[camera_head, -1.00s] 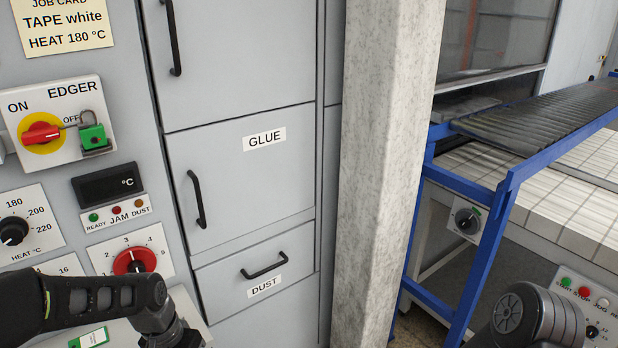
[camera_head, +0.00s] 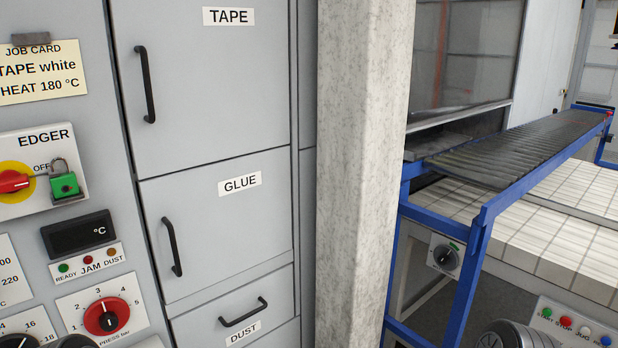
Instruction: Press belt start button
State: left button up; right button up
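A pale control panel (camera_head: 590,329) sits low at the right edge, cut off by the frame bottom. It has a green button (camera_head: 547,313) with a START label below it. Beside that are a red button (camera_head: 566,321) marked STOP, a white button (camera_head: 585,331) marked JOG and a blue button (camera_head: 605,340). The panel's lower part is out of view. Part of my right arm shows at the bottom, left of this panel, and a sliver of my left arm shows at the bottom left. Neither gripper is in view.
A blue-framed roller conveyor (camera_head: 520,150) runs to the upper right above a white slatted bed (camera_head: 550,240). A dark rotary switch (camera_head: 445,257) is mounted below the bed. A concrete pillar (camera_head: 355,180) separates it from the grey edger cabinet (camera_head: 215,235) on the left.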

aim_at(547, 312)
jog(key=z, duration=1.7)
